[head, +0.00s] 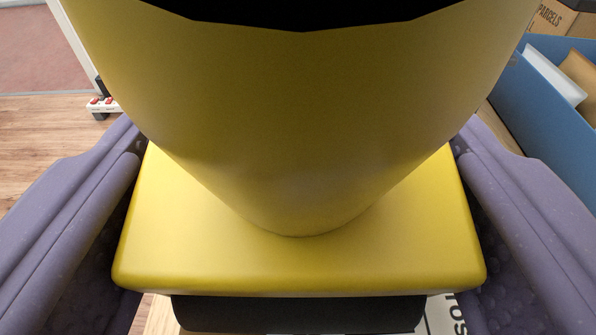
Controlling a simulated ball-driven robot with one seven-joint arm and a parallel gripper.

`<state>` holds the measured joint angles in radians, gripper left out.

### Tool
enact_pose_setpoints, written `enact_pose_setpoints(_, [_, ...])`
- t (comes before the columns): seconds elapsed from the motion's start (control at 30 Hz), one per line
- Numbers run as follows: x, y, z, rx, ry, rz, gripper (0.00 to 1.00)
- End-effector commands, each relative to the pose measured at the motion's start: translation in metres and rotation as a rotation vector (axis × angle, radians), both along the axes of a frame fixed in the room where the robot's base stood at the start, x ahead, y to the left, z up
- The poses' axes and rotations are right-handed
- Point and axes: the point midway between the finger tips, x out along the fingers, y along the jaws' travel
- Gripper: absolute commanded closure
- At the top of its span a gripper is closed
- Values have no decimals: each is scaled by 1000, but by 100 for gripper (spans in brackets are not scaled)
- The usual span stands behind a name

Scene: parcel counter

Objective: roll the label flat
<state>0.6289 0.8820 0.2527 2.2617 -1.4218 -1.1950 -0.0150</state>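A yellow tool with a broad rounded upper part (300,130) and a flat yellow block (190,240) below it fills the middle of the view. A black part (300,313), perhaps its roller, shows under the block at the bottom edge. My gripper (299,225) has its two purple fingers against the left and right sides of the block, shut on it. A small piece of white surface with dark printed letters (445,315) shows at the lower right, perhaps the label. The tool hides the rest of it, and I cannot tell whether the roller touches it.
A blue bin (550,115) with white and brown packets stands at the right. A cardboard box marked PARCELS (560,18) is at the upper right corner. A white power strip with red switches (102,104) lies on the wooden floor (45,125) at the left.

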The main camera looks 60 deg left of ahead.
Motion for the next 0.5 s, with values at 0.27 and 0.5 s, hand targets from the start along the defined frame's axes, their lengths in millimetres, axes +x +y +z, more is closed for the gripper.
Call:
enact_pose_setpoints(0.27, [0, 0, 0, -1, 3, -1, 56])
enact_pose_setpoints(0.5, [0, 0, 7, -1, 2, 0, 56])
